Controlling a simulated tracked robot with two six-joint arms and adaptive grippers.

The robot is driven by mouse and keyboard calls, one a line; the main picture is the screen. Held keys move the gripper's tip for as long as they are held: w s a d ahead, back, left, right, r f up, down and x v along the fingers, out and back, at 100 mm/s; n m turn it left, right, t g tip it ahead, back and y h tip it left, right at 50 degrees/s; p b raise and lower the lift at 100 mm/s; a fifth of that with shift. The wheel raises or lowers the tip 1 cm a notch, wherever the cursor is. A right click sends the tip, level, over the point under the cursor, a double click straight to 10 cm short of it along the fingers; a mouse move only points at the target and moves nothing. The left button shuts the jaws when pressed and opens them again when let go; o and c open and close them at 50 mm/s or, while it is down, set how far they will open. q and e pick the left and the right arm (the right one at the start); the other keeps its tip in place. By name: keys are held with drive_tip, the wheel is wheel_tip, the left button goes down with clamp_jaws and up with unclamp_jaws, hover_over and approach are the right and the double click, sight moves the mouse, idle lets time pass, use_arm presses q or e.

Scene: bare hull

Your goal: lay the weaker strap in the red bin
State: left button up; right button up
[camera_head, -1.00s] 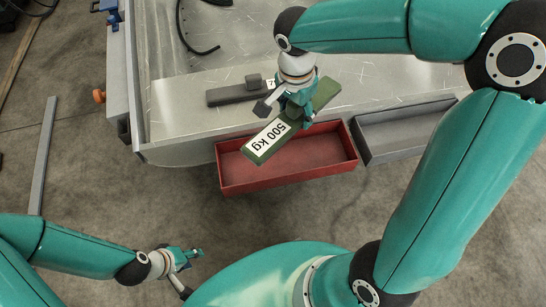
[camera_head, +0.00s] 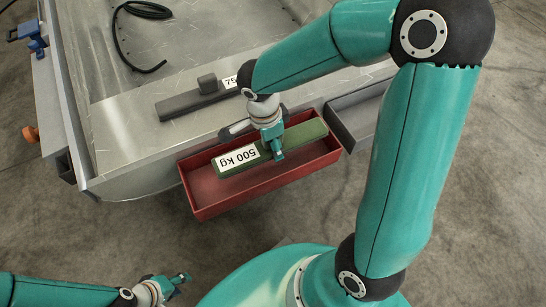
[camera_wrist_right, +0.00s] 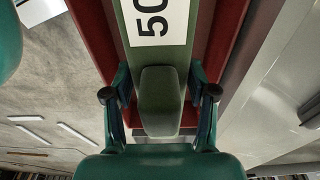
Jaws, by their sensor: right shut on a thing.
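The green strap (camera_head: 300,136), a stiff bar labelled "500 kg", lies lengthwise within the outline of the red bin (camera_head: 232,201). I cannot tell if it touches the bin's floor. My right gripper (camera_head: 273,146) is shut on the raised block at its middle. In the right wrist view, the block (camera_wrist_right: 160,98) sits between the fingers, with red walls on both sides. A dark grey strap (camera_head: 190,101) with its own block lies on the metal ledge; its label begins "75" and my right arm hides the rest. My left gripper (camera_head: 180,280) is low at left, away from everything; its opening is unclear.
A grey bin (camera_head: 357,120) stands right of the red bin, partly behind my right arm. The metal hull (camera_head: 110,140) lies behind both bins. A black cable (camera_head: 140,60) lies on it. The floor in front of the bins is clear.

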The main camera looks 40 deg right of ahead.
sight(272, 163)
drive_tip(key=shift+f+b, duration=0.65)
drive_tip(key=shift+f, duration=2.5)
drive_tip(key=shift+f, duration=0.1)
drive_tip(key=o, duration=1.4)
drive_tip(key=shift+c, duration=0.2)
drive_tip(key=shift+r, duration=0.4)
drive_tip(key=r+p, duration=0.1)
drive_tip(key=r, duration=0.2)
drive_tip(key=a+r+p, duration=0.1)
drive_tip(key=r, duration=0.2)
drive_tip(key=r+p, duration=0.1)
drive_tip(key=r, duration=0.3)
drive_tip(key=shift+w+a+r, duration=0.1)
drive_tip(key=shift+w+a, duration=0.05)
drive_tip(key=shift+r, duration=0.6)
